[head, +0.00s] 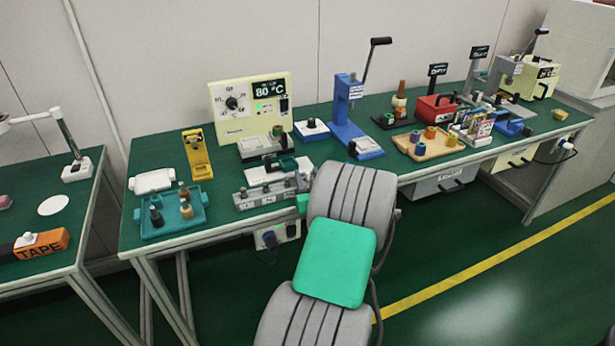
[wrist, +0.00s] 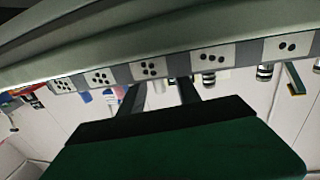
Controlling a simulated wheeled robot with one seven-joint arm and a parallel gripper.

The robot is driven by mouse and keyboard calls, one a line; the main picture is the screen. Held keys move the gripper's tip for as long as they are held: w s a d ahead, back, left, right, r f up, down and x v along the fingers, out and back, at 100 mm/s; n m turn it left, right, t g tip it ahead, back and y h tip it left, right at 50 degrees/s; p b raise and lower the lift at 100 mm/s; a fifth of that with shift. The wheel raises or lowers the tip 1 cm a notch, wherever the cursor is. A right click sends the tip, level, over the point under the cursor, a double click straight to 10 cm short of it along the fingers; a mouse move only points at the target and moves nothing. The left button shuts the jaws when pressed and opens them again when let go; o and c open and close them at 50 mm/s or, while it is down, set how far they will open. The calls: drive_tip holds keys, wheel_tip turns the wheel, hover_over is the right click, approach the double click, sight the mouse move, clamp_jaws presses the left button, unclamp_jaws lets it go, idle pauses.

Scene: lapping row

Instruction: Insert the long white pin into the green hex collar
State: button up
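In the head view my arm hides most of the gripper, close to the right end of a grey labelled block (head: 262,198) on the bench. I cannot make out a long white pin in either view.
Behind the grey block stand a white fixture (head: 268,176) and a cream temperature box (head: 232,125). A blue press (head: 348,125) stands right of them. A red box (head: 435,108) is farther right. A yellow stand (head: 196,150) is on the left. A little bare green bench lies between things.

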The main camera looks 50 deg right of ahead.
drive_tip(key=shift+w+d, duration=0.15)
clamp_jaws()
idle(0.4)
